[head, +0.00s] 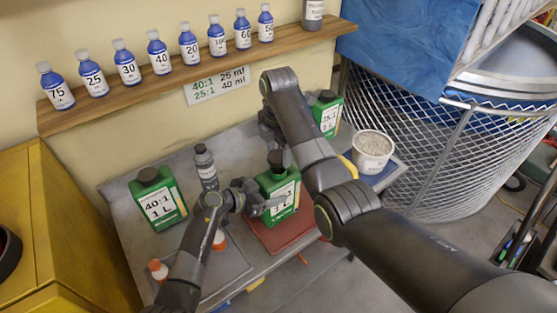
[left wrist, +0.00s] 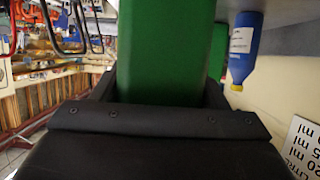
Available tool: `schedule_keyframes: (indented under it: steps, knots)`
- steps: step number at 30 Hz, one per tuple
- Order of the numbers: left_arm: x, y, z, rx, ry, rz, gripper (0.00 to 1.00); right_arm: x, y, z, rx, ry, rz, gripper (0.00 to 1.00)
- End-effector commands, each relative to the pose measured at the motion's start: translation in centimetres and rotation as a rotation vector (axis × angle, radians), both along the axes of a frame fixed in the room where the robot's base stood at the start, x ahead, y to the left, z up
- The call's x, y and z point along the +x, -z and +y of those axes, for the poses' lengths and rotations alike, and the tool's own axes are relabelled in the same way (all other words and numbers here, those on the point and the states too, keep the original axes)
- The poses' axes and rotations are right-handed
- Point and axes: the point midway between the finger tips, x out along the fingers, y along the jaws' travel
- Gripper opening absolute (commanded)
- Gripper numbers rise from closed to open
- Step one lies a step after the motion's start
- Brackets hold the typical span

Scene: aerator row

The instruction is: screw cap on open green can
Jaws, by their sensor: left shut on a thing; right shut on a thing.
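The middle green can (head: 280,203) stands upright on a red mat (head: 268,243), its white label facing front. My left gripper (head: 262,203) is shut on the can's body from the left side. In the left wrist view the green can (left wrist: 160,50) fills the space between the fingers. My right gripper (head: 274,146) reaches down over the can's top and is shut on a black cap (head: 276,158) at the neck. Whether the cap sits on the thread or just above it cannot be told; the gripper and arm partly hide it.
A green can marked 40:1 (head: 157,198) and a grey bottle (head: 206,167) stand to the left. Another green can (head: 328,116) and a white bucket (head: 372,152) are at right. Orange-capped items (head: 157,269) lie by a grey tray (head: 232,262). Blue bottles line a shelf (head: 185,83).

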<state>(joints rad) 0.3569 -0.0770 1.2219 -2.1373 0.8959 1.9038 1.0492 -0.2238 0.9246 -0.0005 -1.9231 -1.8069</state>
Motion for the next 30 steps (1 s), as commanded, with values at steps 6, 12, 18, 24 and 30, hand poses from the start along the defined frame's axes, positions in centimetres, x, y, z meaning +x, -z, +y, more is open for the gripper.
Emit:
schedule_keyframes:
  steps: [6, 12, 18, 24, 30]
  knots:
    - [0.0, 0.0, 0.0, 0.001, 0.0, 0.001, 0.26, 0.0, 1.4, 0.0, 0.0, -0.001, 0.0, 0.3]
    - [0.0, 0.0, 0.0, 0.001, -0.001, 0.0, 0.26, 0.0, 1.3, 0.0, 0.001, -0.001, -0.001, 0.3]
    - [0.0, 0.0, 0.0, 0.001, -0.001, 0.0, 0.26, 0.0, 1.3, 0.0, 0.001, -0.001, -0.001, 0.3]
    - [0.0, 0.0, 0.1, 0.001, -0.001, 0.0, 0.26, 0.0, 2.1, 0.0, 0.001, -0.001, 0.001, 0.3]
    - [0.0, 0.0, 0.1, 0.001, -0.001, 0.0, 0.26, 0.0, 3.1, 0.1, 0.001, -0.001, -0.001, 0.3]
